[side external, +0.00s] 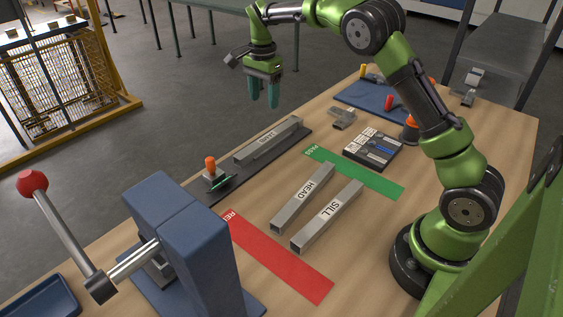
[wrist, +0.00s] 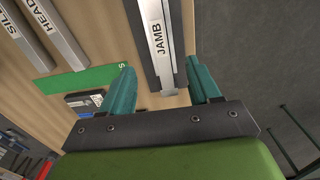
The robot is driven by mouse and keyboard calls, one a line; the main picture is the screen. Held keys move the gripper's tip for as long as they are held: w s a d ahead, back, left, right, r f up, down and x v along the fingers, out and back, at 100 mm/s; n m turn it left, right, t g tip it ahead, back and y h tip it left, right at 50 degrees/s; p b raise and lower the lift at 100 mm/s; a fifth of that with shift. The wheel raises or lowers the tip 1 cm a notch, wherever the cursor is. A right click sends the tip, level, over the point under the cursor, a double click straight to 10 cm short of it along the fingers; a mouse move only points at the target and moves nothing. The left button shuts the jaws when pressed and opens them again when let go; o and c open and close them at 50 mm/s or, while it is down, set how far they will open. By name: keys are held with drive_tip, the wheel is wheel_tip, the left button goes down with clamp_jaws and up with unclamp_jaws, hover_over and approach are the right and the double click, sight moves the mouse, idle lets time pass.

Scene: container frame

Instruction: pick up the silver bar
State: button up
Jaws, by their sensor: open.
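Three silver bars lie on the table. The bar marked JAMB (side external: 268,141) rests on a long dark base near the table's far-left edge; in the wrist view the JAMB bar (wrist: 157,32) lies lengthwise beyond and between the fingers. The HEAD bar (side external: 303,198) and SILL bar (side external: 328,216) lie side by side on the wood; the wrist view also shows the HEAD bar (wrist: 60,38) and part of the SILL bar (wrist: 20,36) at upper left. My gripper (side external: 264,104), with green fingers (wrist: 160,78), is open and empty, raised above the JAMB bar's far end.
An orange-handled clamp (side external: 212,170) stands at the dark base's near end. A blue press (side external: 190,245) with a red-knobbed lever is in front. A red strip (side external: 275,258), green strip (side external: 355,174), dark tool case (side external: 372,149) and blue mat (side external: 375,100) occupy the table.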

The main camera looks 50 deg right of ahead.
hover_over(265, 138)
wheel_tip(265, 138, down, 7)
drive_tip(key=shift+d+f, duration=0.15)
drive_tip(key=shift+f, duration=0.05)
drive_tip(key=shift+s+a+f, duration=0.1)
drive_tip(key=shift+f, duration=1.3)
drive_tip(key=shift+a+f, duration=0.1)
drive_tip(key=shift+f, duration=1.25)
clamp_jaws()
